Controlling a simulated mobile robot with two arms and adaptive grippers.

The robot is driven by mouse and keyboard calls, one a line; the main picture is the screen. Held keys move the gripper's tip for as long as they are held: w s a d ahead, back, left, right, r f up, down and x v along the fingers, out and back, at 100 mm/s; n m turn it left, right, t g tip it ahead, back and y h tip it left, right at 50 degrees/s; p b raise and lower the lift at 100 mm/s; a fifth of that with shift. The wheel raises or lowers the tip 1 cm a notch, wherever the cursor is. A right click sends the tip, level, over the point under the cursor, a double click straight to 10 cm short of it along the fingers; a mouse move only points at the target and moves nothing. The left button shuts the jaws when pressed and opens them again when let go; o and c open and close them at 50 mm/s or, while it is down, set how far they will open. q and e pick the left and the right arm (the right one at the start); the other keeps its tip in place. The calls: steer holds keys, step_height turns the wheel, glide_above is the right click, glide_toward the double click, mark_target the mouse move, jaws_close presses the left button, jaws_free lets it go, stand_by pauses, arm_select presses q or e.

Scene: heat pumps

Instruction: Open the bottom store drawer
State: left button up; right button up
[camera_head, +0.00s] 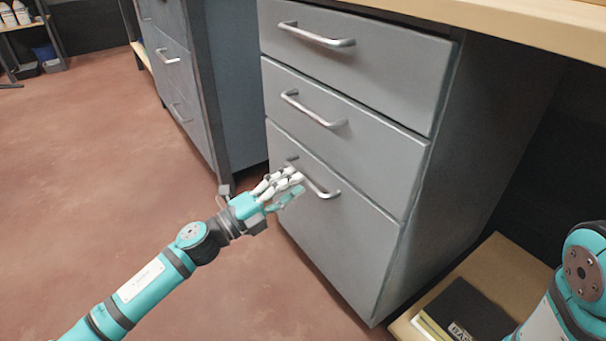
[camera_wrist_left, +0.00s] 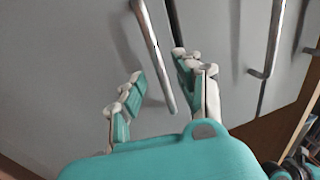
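The bottom drawer (camera_head: 335,235) is the tallest grey front of the drawer unit and sits shut, flush with the fronts above. Its metal bar handle (camera_head: 322,190) is partly hidden behind my left gripper (camera_head: 292,184). In the left wrist view, the handle (camera_wrist_left: 155,55) runs between the two spread fingers of my left gripper (camera_wrist_left: 160,75). The fingers are open with gaps on both sides of the bar; I cannot tell whether either touches it. Part of my right arm shows at the lower right in the head view, but its gripper is out of view.
Two more shut drawers, middle (camera_head: 345,135) and top (camera_head: 355,55), have similar handles above. A wooden worktop (camera_head: 500,22) overhangs the unit. A low wooden board (camera_head: 500,265) with a dark box (camera_head: 465,312) lies right of it. The reddish floor (camera_head: 110,170) is clear at left.

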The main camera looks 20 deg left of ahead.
arm_select(q)
steer(key=shift+x, duration=1.65)
jaws_close()
